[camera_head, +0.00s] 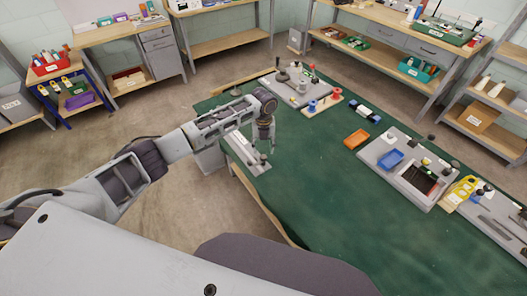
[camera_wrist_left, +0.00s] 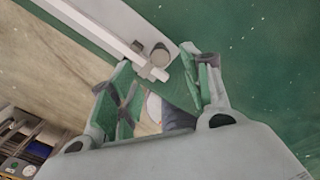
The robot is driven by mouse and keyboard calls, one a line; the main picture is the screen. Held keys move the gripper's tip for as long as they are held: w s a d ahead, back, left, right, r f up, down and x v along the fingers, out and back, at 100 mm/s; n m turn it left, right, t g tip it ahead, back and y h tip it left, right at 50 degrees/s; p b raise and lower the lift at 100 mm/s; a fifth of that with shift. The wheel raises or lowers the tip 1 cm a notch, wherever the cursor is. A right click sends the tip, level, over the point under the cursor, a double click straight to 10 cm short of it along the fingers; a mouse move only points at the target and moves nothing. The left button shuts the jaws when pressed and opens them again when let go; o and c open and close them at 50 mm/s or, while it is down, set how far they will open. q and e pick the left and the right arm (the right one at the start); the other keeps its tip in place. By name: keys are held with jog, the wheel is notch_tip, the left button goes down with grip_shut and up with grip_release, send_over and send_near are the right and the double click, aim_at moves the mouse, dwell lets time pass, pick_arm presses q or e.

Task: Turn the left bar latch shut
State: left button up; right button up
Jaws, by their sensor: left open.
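The left bar latch is a light grey plate (camera_head: 238,145) with a pale bar along it, at the left edge of the green table. In the left wrist view the pale bar (camera_wrist_left: 95,28) runs diagonally from the upper left and ends beside a round grey knob (camera_wrist_left: 160,53). My left gripper (camera_head: 264,145) points down above the near end of the plate. In the left wrist view its open, empty fingers (camera_wrist_left: 160,85) frame the area just below the bar's end and the knob. I cannot tell whether a finger touches the bar. My right gripper is out of view.
The green table (camera_head: 310,185) has free room in its middle. A grey board (camera_head: 298,92) with knobs stands at the far end. An orange tray (camera_head: 356,139) and a grey panel with a blue tray (camera_head: 390,159) are on the right. Wooden benches line the walls.

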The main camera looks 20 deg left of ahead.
aim_at(264, 157)
pick_arm(q)
jog(key=shift+r, duration=3)
